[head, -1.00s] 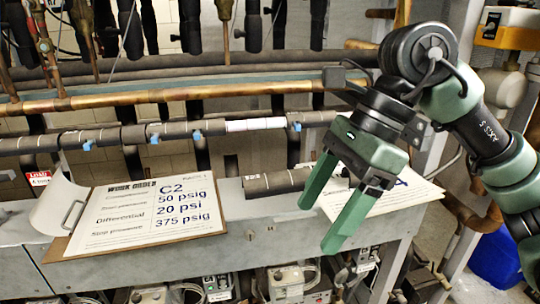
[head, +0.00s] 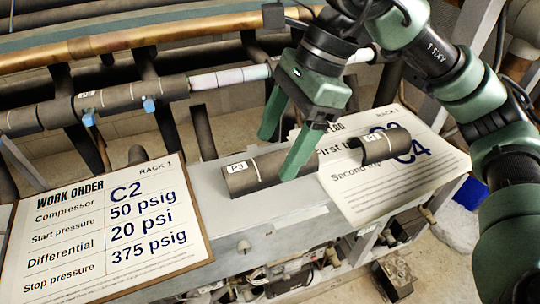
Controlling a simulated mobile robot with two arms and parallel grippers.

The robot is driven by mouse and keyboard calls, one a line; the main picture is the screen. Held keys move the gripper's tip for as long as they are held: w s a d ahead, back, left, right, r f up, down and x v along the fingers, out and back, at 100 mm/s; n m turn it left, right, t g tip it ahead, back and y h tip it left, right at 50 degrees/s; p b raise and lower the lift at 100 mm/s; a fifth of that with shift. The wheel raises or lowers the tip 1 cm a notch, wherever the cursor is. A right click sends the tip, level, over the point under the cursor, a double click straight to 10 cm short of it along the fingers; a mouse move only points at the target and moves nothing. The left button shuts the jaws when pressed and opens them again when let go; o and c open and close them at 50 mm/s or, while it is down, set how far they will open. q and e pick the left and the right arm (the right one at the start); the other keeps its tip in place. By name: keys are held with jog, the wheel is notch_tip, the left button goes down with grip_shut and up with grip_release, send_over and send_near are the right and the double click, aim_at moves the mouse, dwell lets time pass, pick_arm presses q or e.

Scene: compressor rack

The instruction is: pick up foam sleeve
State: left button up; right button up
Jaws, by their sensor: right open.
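A dark foam sleeve (head: 243,175) marked "P3" with a thin white line lies on the grey ledge in the middle of the head view. A shorter dark sleeve (head: 392,146) with a white label lies to its right on a printed sheet. My right gripper (head: 279,152) points down, open and empty. Its fingers appear to straddle the P3 sleeve: one finger overlaps its front, and the other is behind it. I cannot tell whether either touches it. The part of the sleeve behind the front finger is hidden. My left gripper is out of view.
A clipboard with a work order (head: 110,235) lies at the left of the ledge (head: 285,222). A log sheet (head: 350,190) lies at the right. A copper pipe (head: 130,38) and foam-covered pipes run behind. Fittings sit below the ledge.

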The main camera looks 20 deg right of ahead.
aim_at(271, 157)
jog(key=p+x, duration=0.1)
jog(key=x, duration=0.2)
jog(key=shift+w+f, duration=0.2)
jog(key=shift+w, duration=0.05)
jog(key=shift+a+f, duration=0.1)
jog(key=shift+f, duration=0.05)
jog(key=c, duration=1.4)
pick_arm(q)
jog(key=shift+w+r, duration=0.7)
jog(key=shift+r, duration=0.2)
